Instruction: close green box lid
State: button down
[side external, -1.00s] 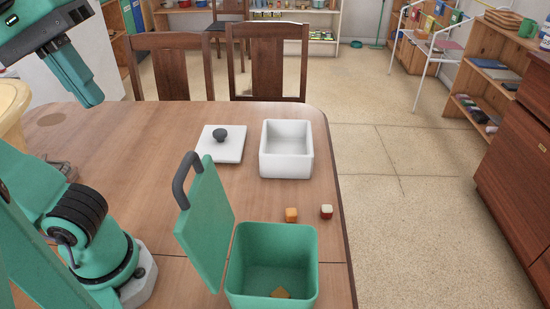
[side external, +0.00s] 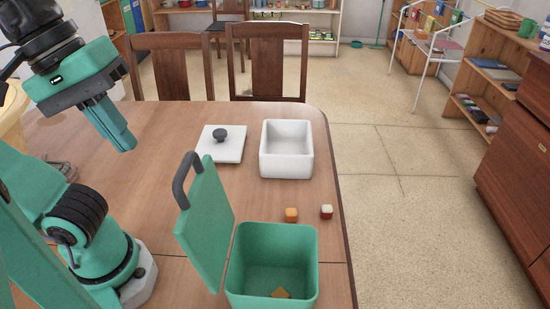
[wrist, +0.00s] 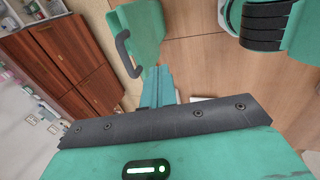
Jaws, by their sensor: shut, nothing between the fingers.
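The green box (side external: 272,262) stands at the front of the table with its top open. Its green lid (side external: 207,226) stands upright on the box's left side, with a dark grey loop handle (side external: 184,180) on its left face. An orange-brown piece (side external: 280,293) lies inside the box. My gripper (side external: 127,143) is shut and empty, above the table to the left of and behind the lid, apart from it. In the wrist view my gripper's fingers (wrist: 158,84) point toward the lid (wrist: 139,30) and its handle (wrist: 127,53).
A white box (side external: 286,150) stands open behind the green box, with a white lid (side external: 221,144) with a dark knob beside it.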

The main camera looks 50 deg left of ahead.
jog(key=shift+w+d+f, duration=0.75)
jog(key=shift+w+d, duration=0.1)
jog(key=shift+d, duration=0.1)
jog(key=shift+w+d+f, duration=0.7)
jog(key=shift+w+d, duration=0.15)
jog(key=shift+d, duration=0.05)
jog(key=shift+w+d, duration=0.1)
